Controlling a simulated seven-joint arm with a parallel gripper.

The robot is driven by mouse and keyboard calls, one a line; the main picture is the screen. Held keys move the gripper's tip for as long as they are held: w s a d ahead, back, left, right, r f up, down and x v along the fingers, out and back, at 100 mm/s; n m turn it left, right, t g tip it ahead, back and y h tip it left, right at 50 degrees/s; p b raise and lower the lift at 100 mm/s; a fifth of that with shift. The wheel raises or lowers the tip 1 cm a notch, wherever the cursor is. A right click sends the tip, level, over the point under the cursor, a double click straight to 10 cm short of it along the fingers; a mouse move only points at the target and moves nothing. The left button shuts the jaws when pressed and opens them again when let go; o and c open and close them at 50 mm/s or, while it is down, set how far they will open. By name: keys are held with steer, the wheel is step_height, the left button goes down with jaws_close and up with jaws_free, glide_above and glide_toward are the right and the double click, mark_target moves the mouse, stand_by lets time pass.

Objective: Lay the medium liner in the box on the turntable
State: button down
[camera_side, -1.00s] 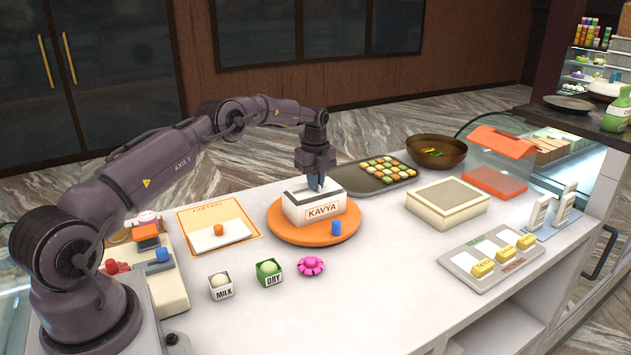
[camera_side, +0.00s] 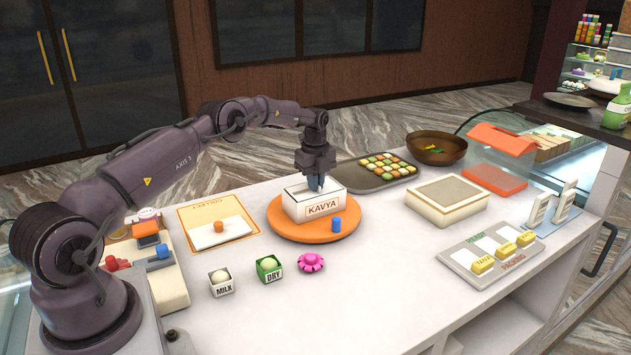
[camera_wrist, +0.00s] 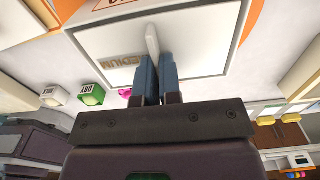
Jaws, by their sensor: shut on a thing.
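The white box (camera_side: 322,209), lettered KAVYA, stands on the orange turntable (camera_side: 285,228). My gripper (camera_side: 317,186) points straight down over the box, its fingertips at the box's opening. In the wrist view my gripper (camera_wrist: 153,72) is shut on the upright white tab of the medium liner (camera_wrist: 190,57), a pale flat sheet with lettering that seems to read MEDIUM. The liner appears level at the box top. The side view does not show clearly how deep it sits, and my fingers hide part of it.
A blue peg (camera_side: 336,225) stands on the turntable in front of the box. A white sheet with an orange knob (camera_side: 218,226) lies on an orange-edged card to the left. MILK (camera_side: 221,284) and DRY (camera_side: 269,269) cubes and a pink flower-shaped piece (camera_side: 311,262) sit in front.

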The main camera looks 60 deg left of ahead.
stand_by(0.3)
steer(key=c, duration=1.2)
jaws_free()
steer(key=shift+r, duration=6.45)
